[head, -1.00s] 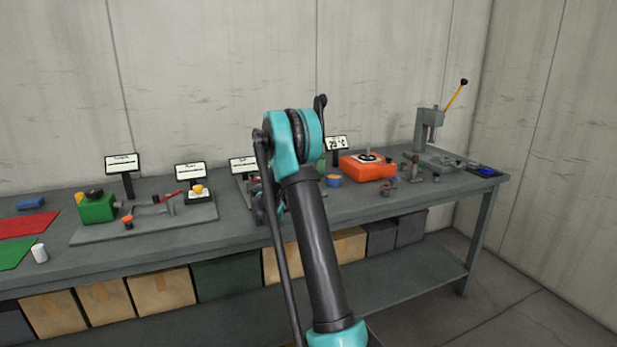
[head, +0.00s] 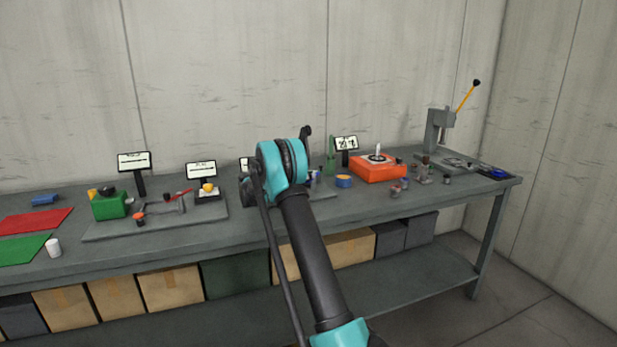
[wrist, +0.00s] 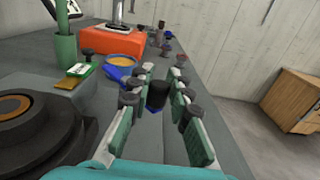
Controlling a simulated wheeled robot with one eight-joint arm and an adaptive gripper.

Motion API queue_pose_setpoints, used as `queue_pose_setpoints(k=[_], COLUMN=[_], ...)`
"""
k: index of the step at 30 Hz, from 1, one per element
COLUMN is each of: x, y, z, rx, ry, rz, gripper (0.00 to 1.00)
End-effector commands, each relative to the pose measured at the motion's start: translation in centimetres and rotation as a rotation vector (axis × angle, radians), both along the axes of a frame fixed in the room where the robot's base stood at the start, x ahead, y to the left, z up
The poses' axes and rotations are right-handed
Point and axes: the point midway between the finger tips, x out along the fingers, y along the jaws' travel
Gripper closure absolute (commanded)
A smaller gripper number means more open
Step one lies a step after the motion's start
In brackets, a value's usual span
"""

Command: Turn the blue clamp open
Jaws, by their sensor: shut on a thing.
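In the wrist view my gripper (wrist: 166,78) has its two green-padded fingers on either side of a black cylindrical knob (wrist: 157,94). A small piece of the blue clamp (wrist: 153,109) shows just below the knob. The gripper is shut on this knob; the contact itself is partly hidden by the fingers. The rest of the clamp is hidden below them. In the head view my arm covers the gripper and the clamp.
A blue ring with an orange inside (head: 344,181) stands beside the orange box (head: 378,168). In the wrist view a large dark round part (wrist: 40,125) is close on the left, with a green post (wrist: 65,48) beyond. A press (head: 438,130) stands at the bench's right end.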

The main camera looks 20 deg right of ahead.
Motion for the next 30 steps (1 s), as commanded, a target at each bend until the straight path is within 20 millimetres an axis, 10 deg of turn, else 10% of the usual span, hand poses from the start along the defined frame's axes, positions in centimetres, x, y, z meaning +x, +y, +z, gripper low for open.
queue_pose_setpoints(k=[10, 11, 16, 30], x=[0.1, 0.1, 0.1, 0.1], y=[0.1, 0.1, 0.1, 1.7], z=[0.0, 0.0, 0.0, 0.0], rx=[0.0, 0.0, 0.0, 0.0], ry=[0.0, 0.0, 0.0, 0.0], rz=[0.0, 0.001, 0.0, 0.003], gripper=[1.0, 0.81, 0.6, 0.59])
